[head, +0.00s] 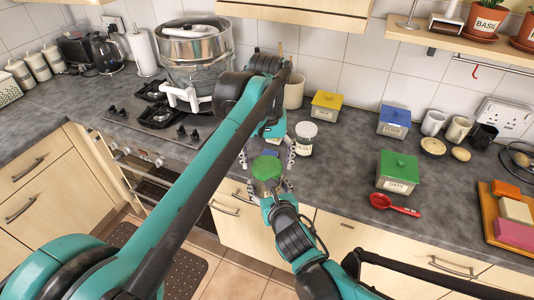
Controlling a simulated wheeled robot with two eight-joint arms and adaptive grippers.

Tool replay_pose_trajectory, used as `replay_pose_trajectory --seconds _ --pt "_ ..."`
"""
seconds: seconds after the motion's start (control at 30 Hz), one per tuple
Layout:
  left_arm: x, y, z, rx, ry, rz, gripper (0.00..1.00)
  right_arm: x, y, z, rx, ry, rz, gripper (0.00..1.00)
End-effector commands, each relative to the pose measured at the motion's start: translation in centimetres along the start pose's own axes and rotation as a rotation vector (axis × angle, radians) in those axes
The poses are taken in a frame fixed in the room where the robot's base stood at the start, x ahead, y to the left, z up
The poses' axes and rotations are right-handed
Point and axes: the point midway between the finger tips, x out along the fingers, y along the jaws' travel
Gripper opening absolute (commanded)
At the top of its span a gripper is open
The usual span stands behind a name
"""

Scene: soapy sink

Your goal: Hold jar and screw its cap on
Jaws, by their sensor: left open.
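A small jar with a green top (267,168) is in front of the counter edge, at the middle of the head view. My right gripper (270,188) comes up from below and is shut on its lower part, which is mostly hidden. Whether the green top is a separate cap or sits fully down cannot be told. My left gripper (267,158) points down from above, with its fingers open and spread on either side of the green top. A blue patch shows just behind the green top.
A white-lidded jar (305,135) stands on the counter (340,160) just right of my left gripper. Yellow (326,106), blue (394,122) and green (397,172) boxes, a red spoon (394,204) and mugs stand further right.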

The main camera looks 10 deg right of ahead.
Motion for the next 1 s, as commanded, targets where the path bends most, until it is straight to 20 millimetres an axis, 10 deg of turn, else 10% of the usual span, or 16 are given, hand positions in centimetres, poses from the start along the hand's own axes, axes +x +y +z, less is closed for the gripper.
replay_pose_trajectory --seconds 0.27,0.47,0.77,0.8,1.0 --pt "0.06 0.00 0.00 0.000 0.000 0.000 0.82 0.00 0.01 0.03 0.000 -0.001 0.000 0.00" --pt "0.06 0.00 0.00 0.000 0.000 0.000 0.33 0.00 0.01 0.04 0.000 -0.001 0.000 0.00" --pt "0.07 -0.01 -0.01 0.006 0.000 0.000 0.33 0.01 0.02 0.07 0.000 -0.002 0.001 0.00" --pt "0.07 -0.01 -0.02 0.006 0.000 0.000 0.72 0.01 0.02 0.07 0.000 -0.002 0.001 0.00" --pt "0.06 -0.01 -0.01 0.005 0.000 0.000 0.91 0.01 0.01 0.06 0.000 -0.001 0.001 0.00"
